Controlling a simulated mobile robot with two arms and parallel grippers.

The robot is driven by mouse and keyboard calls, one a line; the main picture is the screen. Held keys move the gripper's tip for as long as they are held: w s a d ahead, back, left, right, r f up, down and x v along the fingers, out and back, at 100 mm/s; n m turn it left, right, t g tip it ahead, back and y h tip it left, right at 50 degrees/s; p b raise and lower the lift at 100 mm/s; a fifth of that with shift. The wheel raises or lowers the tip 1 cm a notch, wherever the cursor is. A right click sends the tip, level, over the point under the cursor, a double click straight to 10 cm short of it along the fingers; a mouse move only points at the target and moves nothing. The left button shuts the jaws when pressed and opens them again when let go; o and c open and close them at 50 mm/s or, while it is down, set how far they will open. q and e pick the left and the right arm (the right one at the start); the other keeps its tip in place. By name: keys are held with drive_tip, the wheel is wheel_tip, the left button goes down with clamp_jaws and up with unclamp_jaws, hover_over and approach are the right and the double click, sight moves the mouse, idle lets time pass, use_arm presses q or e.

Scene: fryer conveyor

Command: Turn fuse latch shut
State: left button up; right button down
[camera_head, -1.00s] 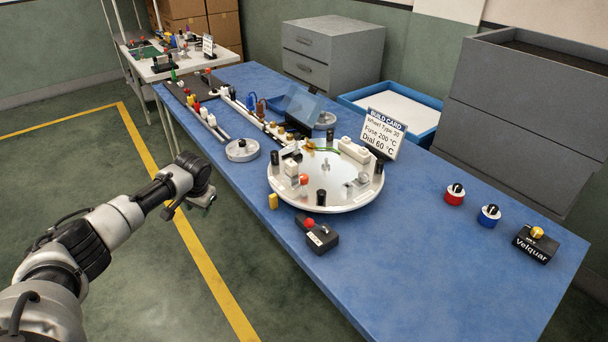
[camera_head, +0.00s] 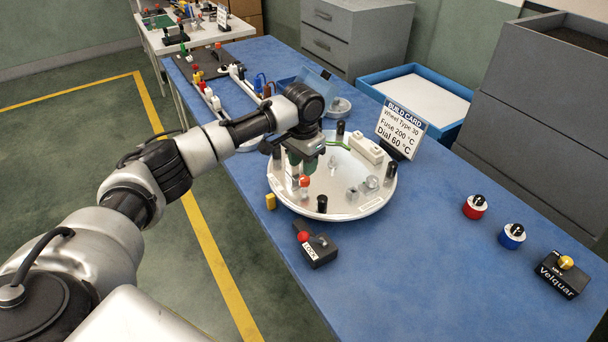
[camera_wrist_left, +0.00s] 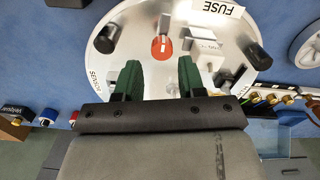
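The round white plate (camera_head: 335,208) lies on the blue table. In the left wrist view, a FUSE label (camera_wrist_left: 222,9) sits at the plate's rim, near a pale block-like holder (camera_wrist_left: 205,45). A red-topped knob (camera_wrist_left: 161,48) stands beside that holder; it also shows in the head view (camera_head: 304,182). I cannot tell surely which part is the latch, or its angle. My left gripper (camera_head: 302,166) is over the plate's left part and hides some of the holder. In the wrist view its green fingers (camera_wrist_left: 160,75) are apart, with nothing between them. My right gripper is out of view.
Black posts (camera_head: 322,204) and white blocks (camera_head: 366,150) stand on the plate. A black LOCK box (camera_head: 318,250) with a red knob is in front. The build card (camera_head: 401,130) stands behind. The table's right front is mostly clear, apart from small red, blue and yellow-topped parts.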

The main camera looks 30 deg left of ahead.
use_arm(q)
drive_tip(key=f, duration=0.3)
drive_tip(key=shift+w+f, duration=0.3)
wheel_tip(320, 180, down, 2)
drive_tip(key=shift+f, duration=0.1)
drive_tip(key=shift+c, duration=3.3)
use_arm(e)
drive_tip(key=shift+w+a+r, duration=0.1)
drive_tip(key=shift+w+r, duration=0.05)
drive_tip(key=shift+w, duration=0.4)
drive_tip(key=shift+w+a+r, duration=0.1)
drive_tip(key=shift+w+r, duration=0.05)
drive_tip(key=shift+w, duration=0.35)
